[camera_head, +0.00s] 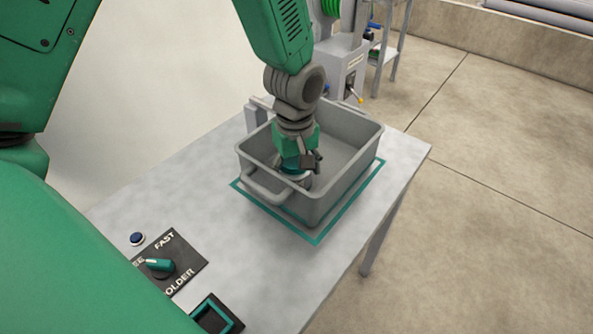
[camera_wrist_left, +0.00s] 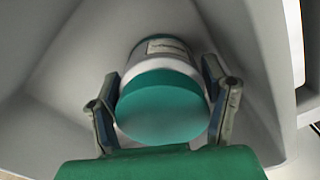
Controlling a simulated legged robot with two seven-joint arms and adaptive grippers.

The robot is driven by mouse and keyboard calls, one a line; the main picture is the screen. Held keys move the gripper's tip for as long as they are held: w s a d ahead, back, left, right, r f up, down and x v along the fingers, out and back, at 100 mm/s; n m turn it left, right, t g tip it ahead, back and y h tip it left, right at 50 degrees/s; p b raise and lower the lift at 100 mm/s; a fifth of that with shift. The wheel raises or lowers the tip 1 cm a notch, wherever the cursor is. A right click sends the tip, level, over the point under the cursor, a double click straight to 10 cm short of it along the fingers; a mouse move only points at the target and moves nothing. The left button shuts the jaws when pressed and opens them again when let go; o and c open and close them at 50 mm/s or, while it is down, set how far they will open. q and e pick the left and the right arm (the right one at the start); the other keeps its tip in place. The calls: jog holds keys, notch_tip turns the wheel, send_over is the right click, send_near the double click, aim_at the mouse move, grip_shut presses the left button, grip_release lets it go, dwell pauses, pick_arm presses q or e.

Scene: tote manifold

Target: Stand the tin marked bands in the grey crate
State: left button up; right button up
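The grey crate (camera_head: 352,167) stands on the table inside a teal outline. My left gripper (camera_head: 298,170) reaches down into it, near its front-left handle wall. In the left wrist view a tin (camera_wrist_left: 163,100) with a teal lid and white body sits between the two fingers, which lie against its sides. Its label (camera_wrist_left: 168,46) is too small to read. In the head view only a bit of the teal lid shows under the gripper. The tin is inside the crate walls; whether it touches the floor I cannot tell. My right gripper is not in view.
The pale table (camera_head: 225,235) carries a black plate with a teal knob (camera_head: 160,265), a blue button (camera_head: 137,239) and a teal-edged square holder (camera_head: 213,316) at the front. A grey machine (camera_head: 345,65) stands behind. The crate's back half looks empty.

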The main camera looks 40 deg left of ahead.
pick_arm(q)
notch_tip(320, 180, up, 12)
jog(key=p, duration=0.3)
jog(key=shift+r, duration=0.15)
dwell(0.6)
